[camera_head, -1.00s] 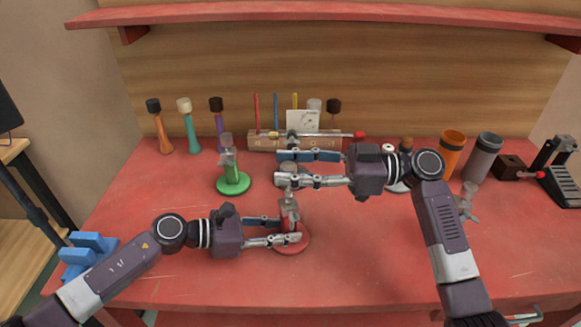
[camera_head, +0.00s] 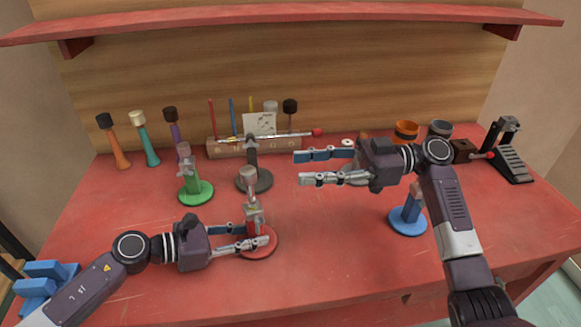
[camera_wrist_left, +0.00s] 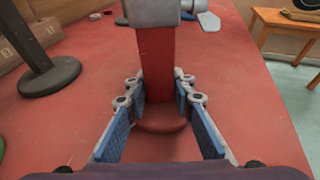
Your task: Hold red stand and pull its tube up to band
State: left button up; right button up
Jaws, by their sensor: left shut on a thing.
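The red stand (camera_head: 262,252) stands upright near the front middle of the table, with a round red base. Its grey tube (camera_head: 247,182) rises from a metal collar with a lever (camera_head: 254,213). Whether a band shows on the tube I cannot tell. My left gripper (camera_head: 255,234) is shut on the red column below the collar. In the left wrist view, the red column (camera_wrist_left: 155,70) stands between my blue-padded fingers (camera_wrist_left: 161,98), and the collar (camera_wrist_left: 152,12) is cut by the top edge. My right gripper (camera_head: 299,168) is open and empty, right of the tube and apart from it.
A black stand (camera_head: 253,180) and a green stand (camera_head: 195,193) are behind the red one. A blue stand (camera_head: 407,222) is below my right arm. A wooden rack (camera_head: 225,147) and several coloured shakers line the back. The front right table is clear.

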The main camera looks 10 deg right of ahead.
dwell(0.4)
pick_arm(q)
jog(key=o, duration=0.9)
jog(key=shift+o, duration=0.2)
jog(key=shift+a, duration=0.1)
